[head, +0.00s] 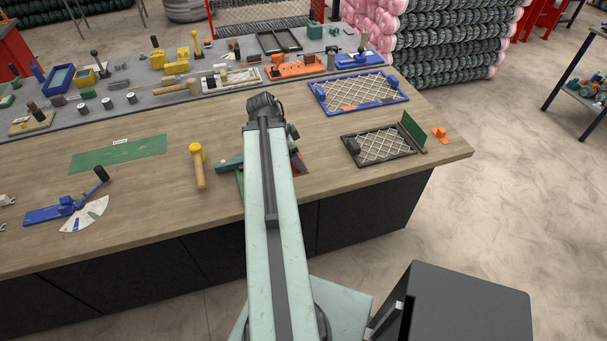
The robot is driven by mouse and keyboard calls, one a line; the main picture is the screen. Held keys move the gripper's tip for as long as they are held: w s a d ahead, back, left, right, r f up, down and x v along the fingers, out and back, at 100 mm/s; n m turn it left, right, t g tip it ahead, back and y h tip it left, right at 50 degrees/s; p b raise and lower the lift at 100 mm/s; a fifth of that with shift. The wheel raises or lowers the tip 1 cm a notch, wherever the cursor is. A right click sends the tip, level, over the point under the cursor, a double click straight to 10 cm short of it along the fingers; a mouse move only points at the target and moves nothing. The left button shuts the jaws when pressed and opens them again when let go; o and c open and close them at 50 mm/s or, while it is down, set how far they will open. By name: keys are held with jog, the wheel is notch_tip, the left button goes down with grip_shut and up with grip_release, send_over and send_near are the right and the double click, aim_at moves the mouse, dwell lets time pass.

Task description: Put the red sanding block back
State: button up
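I cannot pick out the red sanding block with certainty. A small red patch (299,163) shows just right of my arm on the wooden bench (130,203), mostly hidden behind the arm. It may be part of the block or of another thing. My arm reaches forward over the bench, and its dark far joint is above the middle of the bench top. The fingers of my gripper are hidden behind the arm, so whether they hold anything does not show. A teal tool (230,163) pokes out on the arm's left side, also partly hidden.
A yellow-headed mallet (198,166) and a green mat (118,153) lie left of my arm. A black mesh frame (379,146) and a blue mesh frame (358,91) lie to the right. Several tools line the grey back strip (130,88).

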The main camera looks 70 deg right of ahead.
jog(key=d, duration=0.1)
jog(key=s+d, duration=0.1)
jog(key=d, duration=0.1)
jog(key=s+d, duration=0.1)
jog(key=d, duration=0.1)
jog(key=shift+d+r, duration=0.2)
jog(key=shift+r, duration=0.1)
notch_tip(320, 180, down, 10)
jog(key=b, duration=0.9)
jog(key=shift+b, duration=0.35)
jog(key=o, duration=1.4)
jog(key=p+v, duration=0.7)
jog(key=shift+r, duration=0.25)
jog(key=shift+w+a+r, duration=0.1)
jog(key=shift+a+r, duration=0.05)
jog(key=shift+r, duration=0.05)
